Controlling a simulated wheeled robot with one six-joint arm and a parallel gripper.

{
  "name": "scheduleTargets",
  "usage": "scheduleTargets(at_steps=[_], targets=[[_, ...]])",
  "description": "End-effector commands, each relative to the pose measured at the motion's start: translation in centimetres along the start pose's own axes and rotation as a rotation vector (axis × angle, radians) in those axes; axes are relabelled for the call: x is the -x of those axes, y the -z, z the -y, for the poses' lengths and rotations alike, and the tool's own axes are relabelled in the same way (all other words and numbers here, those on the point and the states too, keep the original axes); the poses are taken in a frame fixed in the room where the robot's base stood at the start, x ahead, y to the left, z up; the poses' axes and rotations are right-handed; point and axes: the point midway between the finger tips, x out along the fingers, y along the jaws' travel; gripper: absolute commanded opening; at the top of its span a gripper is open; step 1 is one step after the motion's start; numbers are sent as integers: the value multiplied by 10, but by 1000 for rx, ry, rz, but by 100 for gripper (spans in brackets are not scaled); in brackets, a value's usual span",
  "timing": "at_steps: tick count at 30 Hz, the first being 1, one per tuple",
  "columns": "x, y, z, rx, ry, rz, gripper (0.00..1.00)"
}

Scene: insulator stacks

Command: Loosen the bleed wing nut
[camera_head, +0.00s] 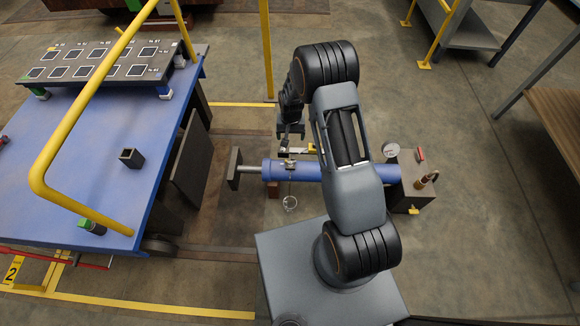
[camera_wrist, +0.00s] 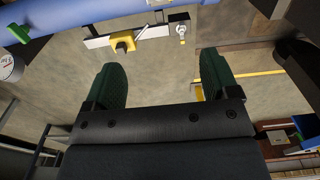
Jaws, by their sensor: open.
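A blue cylinder (camera_head: 385,171) lies on its side under my arm, and its side crosses the top of the wrist view (camera_wrist: 100,12). A pale bar with a yellow block (camera_wrist: 123,42) runs along it. A small metal fitting (camera_wrist: 182,32) hangs beside the bar; it may be the bleed wing nut, but it is too small to tell. The yellow block also shows in the head view (camera_head: 310,148). My gripper (camera_wrist: 160,76) is open and empty, its green-padded fingers apart from the fitting. In the head view my gripper (camera_head: 291,134) points down just beyond the cylinder.
A gauge (camera_head: 391,150) and a red-handled part (camera_head: 420,154) sit at the cylinder's right end block. A blue cart (camera_head: 90,165) with a yellow rail (camera_head: 85,105) stands left.

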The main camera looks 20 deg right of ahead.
Motion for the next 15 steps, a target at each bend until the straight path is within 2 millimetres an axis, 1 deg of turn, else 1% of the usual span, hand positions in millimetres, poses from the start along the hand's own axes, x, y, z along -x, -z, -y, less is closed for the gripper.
scheduleTargets(at_steps=[1, 3, 11, 15], targets=[[-21, 0, 0, -4, -3, 8, 81], [-34, 0, 0, -9, -4, 12, 81], [-74, -2, 0, -15, -6, 19, 81], [-102, -2, 0, -14, -6, 20, 81]])
